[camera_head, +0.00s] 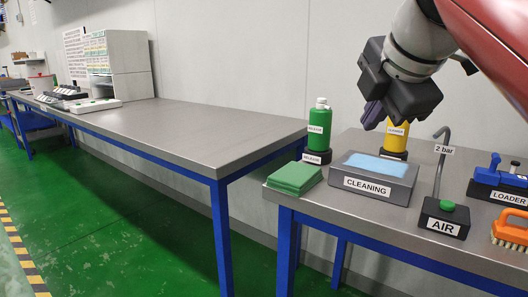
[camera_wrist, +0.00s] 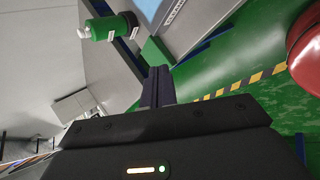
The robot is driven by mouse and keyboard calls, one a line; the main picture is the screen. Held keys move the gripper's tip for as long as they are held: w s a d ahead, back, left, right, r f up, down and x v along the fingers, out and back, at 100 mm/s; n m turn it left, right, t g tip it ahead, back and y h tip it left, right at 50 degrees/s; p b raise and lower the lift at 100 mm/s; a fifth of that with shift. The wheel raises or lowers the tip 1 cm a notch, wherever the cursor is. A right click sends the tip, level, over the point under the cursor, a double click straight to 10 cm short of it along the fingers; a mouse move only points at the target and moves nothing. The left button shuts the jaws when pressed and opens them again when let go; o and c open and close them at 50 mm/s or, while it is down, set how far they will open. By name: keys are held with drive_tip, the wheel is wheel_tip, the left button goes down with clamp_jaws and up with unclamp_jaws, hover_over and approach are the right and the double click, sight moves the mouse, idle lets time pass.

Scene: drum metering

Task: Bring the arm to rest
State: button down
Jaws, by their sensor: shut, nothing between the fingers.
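My gripper (camera_head: 373,115) hangs from my arm at the upper right of the head view, above the cleaning table and clear of everything on it. Its dark fingers are shut and empty; they also show in the wrist view (camera_wrist: 157,87), pressed together. Below it stand the grey CLEANING box (camera_head: 372,190) with a blue pad inside and a yellow CLEANER bottle (camera_head: 395,141), partly hidden behind the gripper. A green RELEASE bottle (camera_head: 319,128) stands to the left of the gripper and shows at the top of the wrist view (camera_wrist: 103,28).
The cleaning table (camera_head: 395,222) also holds green pads (camera_head: 294,178), an AIR unit (camera_head: 444,217) with a tall bent nozzle, a blue LOADER (camera_head: 499,182) and an orange brush (camera_head: 510,229). A long, mostly bare bench (camera_head: 185,130) runs left, with a grey cabinet (camera_head: 119,63) far off.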

drive_tip(key=s+f+m+g, duration=0.1)
drive_tip(key=s+f+m, duration=0.3)
drive_tip(key=f+m, duration=0.3)
drive_tip(key=s+f+m, duration=0.5)
drive_tip(key=f+m, duration=0.2)
drive_tip(key=f, duration=0.8)
drive_tip(key=s+a+f+m+g, duration=0.1)
drive_tip(key=s+f+m, duration=0.3)
drive_tip(key=f+m, duration=0.3)
wheel_tip(320, 180, down, 5)
drive_tip(key=shift+s+r+g, duration=0.1)
drive_tip(key=shift+s+g, duration=0.15)
drive_tip(key=shift+g, duration=0.05)
